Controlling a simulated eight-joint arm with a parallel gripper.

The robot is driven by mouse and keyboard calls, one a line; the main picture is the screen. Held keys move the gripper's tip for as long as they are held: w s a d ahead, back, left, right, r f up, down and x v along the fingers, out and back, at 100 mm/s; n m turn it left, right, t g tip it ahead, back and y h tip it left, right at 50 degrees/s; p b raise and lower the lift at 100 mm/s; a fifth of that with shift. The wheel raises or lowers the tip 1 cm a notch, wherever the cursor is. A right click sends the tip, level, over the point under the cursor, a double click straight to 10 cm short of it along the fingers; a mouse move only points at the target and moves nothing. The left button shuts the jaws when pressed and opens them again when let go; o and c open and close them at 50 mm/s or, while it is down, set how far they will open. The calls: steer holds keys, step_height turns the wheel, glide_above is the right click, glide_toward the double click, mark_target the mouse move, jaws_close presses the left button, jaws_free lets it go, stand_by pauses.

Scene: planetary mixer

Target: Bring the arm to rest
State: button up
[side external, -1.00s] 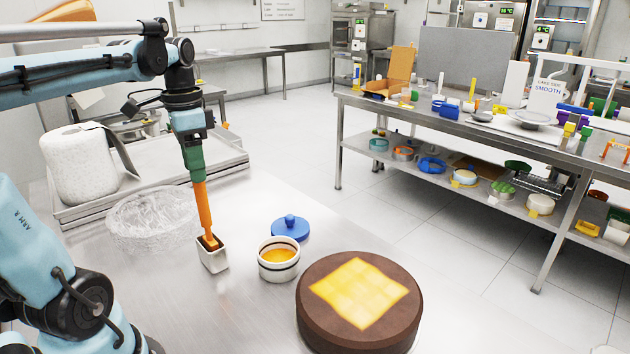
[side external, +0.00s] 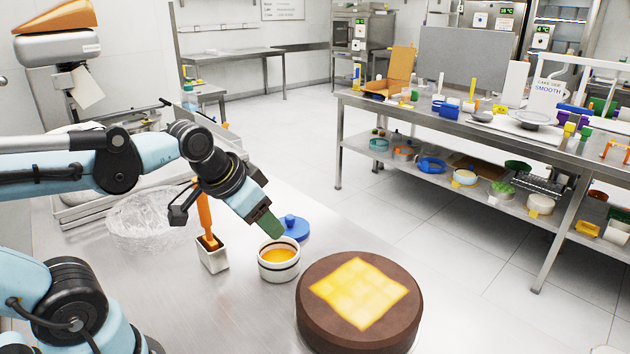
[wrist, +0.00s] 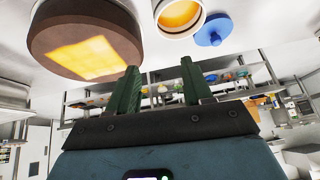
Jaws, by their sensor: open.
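My gripper (side external: 265,224) has green fingers and points down to the right, above and behind the white jar in the side view. In the wrist view its fingers (wrist: 158,88) are spread apart with nothing between them. An orange-handled tool (side external: 205,217) stands upright in a small steel holder (side external: 213,259), left of the jar and apart from my fingers. My wrist hides part of the handle.
A white jar (side external: 279,272) of yellow-orange filling stands open, its blue lid (side external: 292,227) behind it. A brown cake (side external: 345,325) with a yellow square top is at the front right. A clear wrapped bowl (side external: 150,220) is at left.

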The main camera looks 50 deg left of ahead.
steer(key=shift+s+d+f+t+h, duration=0.15)
steer(key=shift+d+f+t, duration=0.1)
steer(key=shift+d+f, duration=0.25)
steer(key=shift+d+f+t+h, duration=0.15)
steer(key=shift+d+f+t, duration=0.15)
steer(key=shift+d, duration=0.4)
